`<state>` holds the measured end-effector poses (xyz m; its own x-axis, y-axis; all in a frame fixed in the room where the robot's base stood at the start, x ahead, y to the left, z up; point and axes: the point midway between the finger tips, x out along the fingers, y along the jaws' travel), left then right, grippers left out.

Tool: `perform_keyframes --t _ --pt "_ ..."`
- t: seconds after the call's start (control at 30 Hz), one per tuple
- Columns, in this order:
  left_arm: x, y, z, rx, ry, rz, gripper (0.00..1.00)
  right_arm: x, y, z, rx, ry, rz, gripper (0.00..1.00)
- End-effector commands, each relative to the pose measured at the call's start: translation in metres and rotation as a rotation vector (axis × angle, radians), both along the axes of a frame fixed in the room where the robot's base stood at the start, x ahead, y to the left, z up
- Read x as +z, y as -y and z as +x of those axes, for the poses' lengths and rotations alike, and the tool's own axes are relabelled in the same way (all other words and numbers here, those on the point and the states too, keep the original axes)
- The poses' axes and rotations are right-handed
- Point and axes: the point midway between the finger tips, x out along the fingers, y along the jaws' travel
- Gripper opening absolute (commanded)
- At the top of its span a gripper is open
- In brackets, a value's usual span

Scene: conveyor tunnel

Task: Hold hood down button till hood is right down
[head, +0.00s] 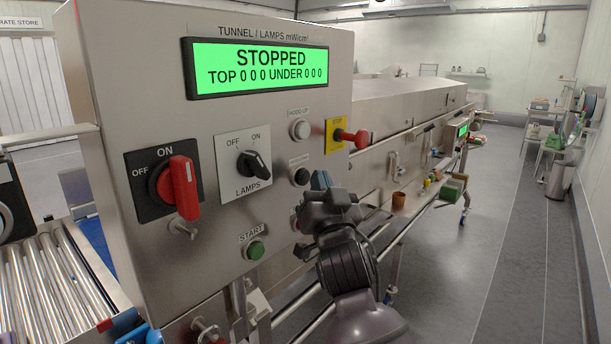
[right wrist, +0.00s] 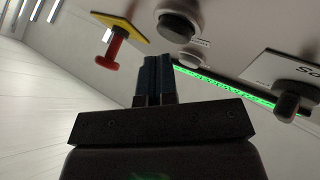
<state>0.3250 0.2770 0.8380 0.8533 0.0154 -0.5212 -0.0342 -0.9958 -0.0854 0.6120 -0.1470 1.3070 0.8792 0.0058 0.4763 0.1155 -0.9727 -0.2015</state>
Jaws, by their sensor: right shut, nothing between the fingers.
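The black hood down button (head: 301,176) is on the steel control panel (head: 110,110), below the pale hood up button (head: 299,129). My right gripper (head: 320,180) is just right of the black button in the head view, its blue fingertips together and empty. In the right wrist view, upside down, the fingertips (right wrist: 158,72) lie below the dark-faced button (right wrist: 180,25) and beside the pale one (right wrist: 189,61). I cannot see fingertip contact with either button. The long steel hood (head: 390,108) is behind the panel; its height is hard to judge. My left gripper is out of view.
The red stop knob (head: 352,137) sticks out on its yellow plate close to my right gripper. The lamps switch (head: 255,164), red main switch (head: 180,187) and green start button (head: 255,250) are nearby. The display (head: 262,68) reads STOPPED. Open floor (head: 500,240) is at right.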

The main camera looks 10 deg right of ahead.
Motion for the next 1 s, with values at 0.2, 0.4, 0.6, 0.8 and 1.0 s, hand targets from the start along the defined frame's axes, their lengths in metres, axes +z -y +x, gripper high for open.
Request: perform_keyframes --t 0.2,0.4,0.6,0.8,1.0 --pt "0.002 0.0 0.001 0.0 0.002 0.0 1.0 0.0 0.001 -0.002 0.0 0.0 0.0 0.0" --pt "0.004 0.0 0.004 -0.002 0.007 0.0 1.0 0.0 0.003 -0.003 -0.001 0.0 0.0 0.0" --pt "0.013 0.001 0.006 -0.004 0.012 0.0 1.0 0.001 0.012 -0.015 -0.001 0.0 0.0 0.0" --pt "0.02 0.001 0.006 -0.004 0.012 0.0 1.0 0.001 0.022 -0.028 -0.001 0.0 0.0 0.0" --pt "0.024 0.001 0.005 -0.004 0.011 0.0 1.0 0.001 0.03 -0.039 -0.001 0.0 0.0 0.0"
